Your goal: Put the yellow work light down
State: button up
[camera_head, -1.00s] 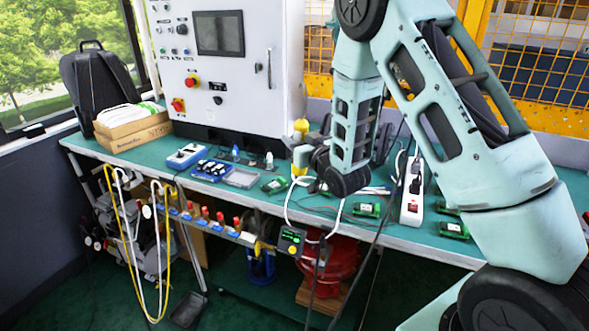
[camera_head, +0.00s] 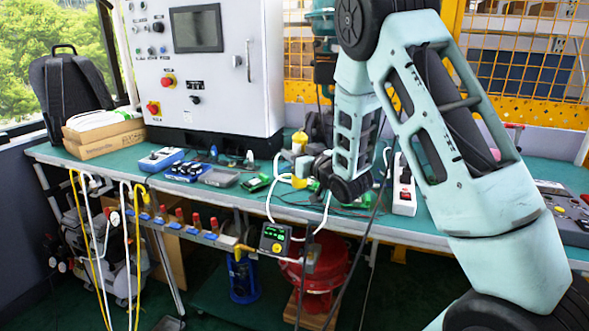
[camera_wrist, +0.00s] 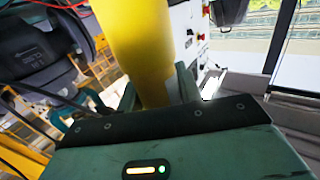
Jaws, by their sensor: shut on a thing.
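The yellow work light (camera_head: 299,182) is upright in the head view, over the green bench near its front edge. Its yellow top (camera_head: 300,138) shows above my gripper (camera_head: 302,163) and its lower part shows below. The wrist view shows its thick yellow body (camera_wrist: 138,45) between the two fingers of my gripper (camera_wrist: 158,92), which is shut on it. I cannot tell whether its lower end touches the bench.
The green bench (camera_head: 105,155) carries a blue-and-white device (camera_head: 160,159), a grey tray (camera_head: 220,178), small green boards and a white power strip (camera_head: 404,185). A white control cabinet (camera_head: 225,85) stands behind. A black meter (camera_head: 275,240) hangs at the front edge.

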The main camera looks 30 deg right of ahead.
jog(key=shift+f, duration=2.2)
jog(key=shift+f+b, duration=0.2)
jog(key=shift+b, duration=0.2)
jog(key=o, duration=1.1)
jog(key=shift+r, duration=0.15)
jog(key=shift+s, duration=0.15)
jog(key=s, duration=0.3)
jog(key=s+p, duration=0.1)
jog(key=s, duration=0.5)
jog(key=shift+s+d+r, duration=0.2)
jog(key=shift+r, duration=0.15)
jog(key=s+p, duration=0.1)
jog(key=p, duration=0.1)
jog(key=s+p, duration=0.1)
jog(key=p, duration=0.1)
jog(key=shift+s+f, duration=0.15)
jog(key=shift+f, duration=0.1)
